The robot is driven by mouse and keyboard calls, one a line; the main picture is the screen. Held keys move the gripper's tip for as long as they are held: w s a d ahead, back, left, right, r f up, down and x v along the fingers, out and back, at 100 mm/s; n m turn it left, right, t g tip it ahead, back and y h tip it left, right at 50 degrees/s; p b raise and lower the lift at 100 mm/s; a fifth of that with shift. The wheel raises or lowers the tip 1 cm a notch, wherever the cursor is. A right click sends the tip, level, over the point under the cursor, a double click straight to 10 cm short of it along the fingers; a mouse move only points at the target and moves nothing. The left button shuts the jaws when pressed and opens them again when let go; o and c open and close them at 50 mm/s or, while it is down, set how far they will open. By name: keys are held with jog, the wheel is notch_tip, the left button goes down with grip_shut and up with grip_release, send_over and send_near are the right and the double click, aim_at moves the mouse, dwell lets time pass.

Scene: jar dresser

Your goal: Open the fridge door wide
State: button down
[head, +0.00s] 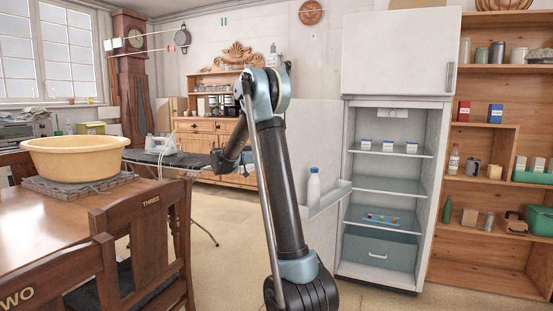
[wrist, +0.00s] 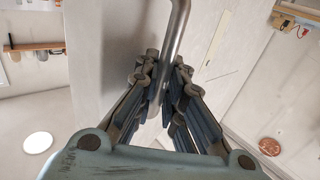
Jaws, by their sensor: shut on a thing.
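The fridge (head: 393,125) stands at right of centre in the head view. Its lower compartment is open to view, with shelves and a drawer (head: 380,248). The lower fridge door (head: 318,125) is swung out to the left, its inner side showing, with a white bottle (head: 314,187) on its door shelf (head: 330,197). My arm covers part of the door. In the wrist view my gripper (wrist: 164,85) is shut around the metal bar handle (wrist: 177,30), in front of the door's pale outer face (wrist: 115,45). The handle is hidden in the head view.
A table with a yellow basin (head: 75,157) and wooden chairs (head: 148,225) fills the left. An ironing board (head: 180,160) with an iron stands behind. The upper fridge door (head: 395,55) is closed. Wooden shelves (head: 490,185) stand at right. Floor (head: 215,260) is clear between chair and arm.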

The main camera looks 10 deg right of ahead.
jog(key=c, duration=2)
grip_release()
jog(key=shift+s+a, duration=0.1)
jog(key=shift+a, duration=0.1)
jog(key=shift+o, duration=0.3)
jog(key=shift+a, duration=0.2)
jog(key=shift+d, duration=0.15)
jog(key=a, duration=1.2)
jog(key=shift+s, duration=0.45)
